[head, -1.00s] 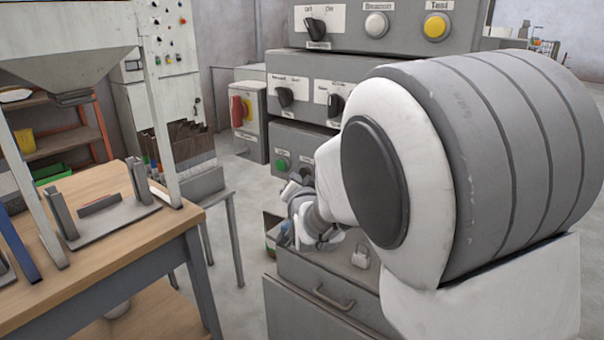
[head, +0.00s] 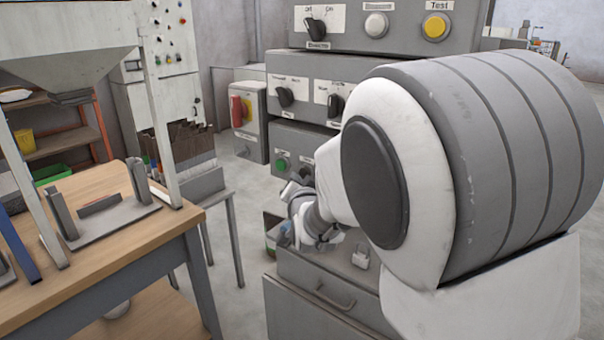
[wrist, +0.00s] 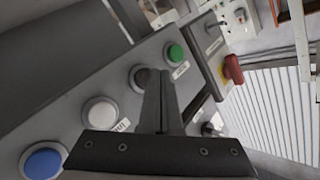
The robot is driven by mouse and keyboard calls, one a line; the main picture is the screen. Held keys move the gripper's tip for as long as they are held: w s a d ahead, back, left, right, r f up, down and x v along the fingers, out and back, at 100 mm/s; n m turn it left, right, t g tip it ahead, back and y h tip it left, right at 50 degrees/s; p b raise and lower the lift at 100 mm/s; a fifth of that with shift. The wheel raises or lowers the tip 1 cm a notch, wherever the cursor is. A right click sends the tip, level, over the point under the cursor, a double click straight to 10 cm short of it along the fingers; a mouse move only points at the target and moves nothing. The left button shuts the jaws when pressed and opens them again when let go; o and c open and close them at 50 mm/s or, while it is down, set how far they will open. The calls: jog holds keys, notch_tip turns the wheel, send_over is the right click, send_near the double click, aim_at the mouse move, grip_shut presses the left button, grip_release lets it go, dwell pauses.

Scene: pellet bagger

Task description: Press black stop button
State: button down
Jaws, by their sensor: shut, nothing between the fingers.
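The black stop button (wrist: 136,78) sits in a pale ring on the grey panel in the wrist view, between a green button (wrist: 174,53) and a white button (wrist: 99,112). My gripper (wrist: 160,76) is shut and empty. Its fingertips overlap the right side of the black button in this view and hide part of it; I cannot tell whether they touch. In the head view my gripper (head: 292,187) is in front of the lower control box, just below the green button (head: 282,164). The black button is hard to make out there.
A blue button (wrist: 43,161) lies beyond the white one. A red switch (wrist: 232,69) is beside the panel; it also shows in the head view (head: 238,111). A drawer cabinet (head: 292,306) stands below, with a small padlock-like object (head: 361,257) on top. A wooden bench (head: 150,230) is at left.

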dwell(0.5)
jog(key=shift+w+d+b, duration=0.3)
jog(key=shift+w+b, duration=0.05)
jog(key=shift+b, duration=0.15)
jog(key=shift+w+d+b, duration=0.15)
jog(key=shift+w+b, duration=0.1)
jog(key=shift+b, duration=0.05)
dwell(0.4)
jog(key=shift+s, duration=0.1)
jog(key=shift+s+a, duration=0.45)
jog(key=shift+s, duration=0.05)
jog(key=s+a, duration=0.3)
jog(key=s, duration=0.1)
jog(key=shift+s+a+p, duration=0.35)
jog(key=shift+p, duration=0.05)
dwell(0.4)
